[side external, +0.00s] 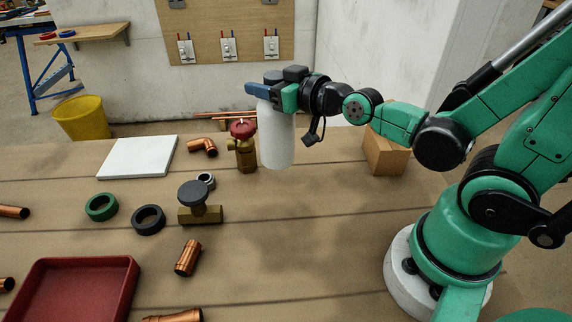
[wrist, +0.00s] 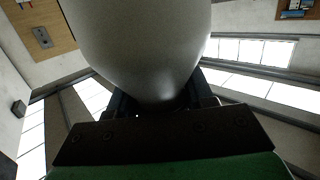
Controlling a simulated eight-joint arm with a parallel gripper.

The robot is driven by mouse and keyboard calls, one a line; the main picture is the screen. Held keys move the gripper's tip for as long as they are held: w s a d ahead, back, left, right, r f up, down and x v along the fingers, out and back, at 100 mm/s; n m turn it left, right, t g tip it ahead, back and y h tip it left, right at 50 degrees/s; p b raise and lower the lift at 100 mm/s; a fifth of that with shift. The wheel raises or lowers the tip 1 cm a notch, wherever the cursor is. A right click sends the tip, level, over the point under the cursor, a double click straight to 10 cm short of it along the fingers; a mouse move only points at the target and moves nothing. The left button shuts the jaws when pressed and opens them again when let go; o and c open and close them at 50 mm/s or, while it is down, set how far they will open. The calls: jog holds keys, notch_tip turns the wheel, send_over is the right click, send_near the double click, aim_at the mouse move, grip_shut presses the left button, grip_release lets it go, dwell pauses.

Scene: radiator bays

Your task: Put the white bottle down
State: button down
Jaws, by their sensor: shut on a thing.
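The white bottle (side external: 277,137) is upright in the side external view, with a dark cap at its top. My gripper (side external: 268,91) is shut on it near the top, coming from the right. The bottle's base is close to the wooden table; I cannot tell whether it touches. In the wrist view the white bottle (wrist: 145,45) fills the upper middle, between the dark fingers of my gripper (wrist: 155,105). The fingertips are mostly hidden behind the bottle there.
A brass valve with a red knob (side external: 243,150) stands just left of the bottle. A wooden block (side external: 386,152) is to its right. A white board (side external: 137,157), a dark-knobbed valve (side external: 200,205), rings, copper fittings and a red tray (side external: 125,280) lie left. The table's middle right is clear.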

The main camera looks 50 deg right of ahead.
jog(key=shift+a+r, duration=0.4)
jog(key=shift+a, duration=0.15)
notch_tip(320, 180, up, 20)
jog(key=w+a+r+n+y, duration=0.1)
jog(key=w+a+n+y, duration=0.15)
jog(key=w+a, duration=0.4)
jog(key=w+a+r+n+y, duration=0.1)
jog(key=w+a+n+y, duration=0.2)
jog(key=a, duration=0.6)
jog(key=w+a+f+g+y, duration=0.1)
jog(key=w+a+y, duration=0.1)
jog(key=a, duration=0.5)
jog(key=w+a+f+g+y, duration=0.1)
jog(key=w+a+f, duration=0.1)
jog(key=a, duration=0.4)
notch_tip(320, 180, down, 25)
jog(key=shift+s+a+n, duration=0.15)
jog(key=shift+s+n, duration=0.05)
jog(key=shift+n, duration=0.25)
jog(key=shift+c, duration=1.7)
grip_release()
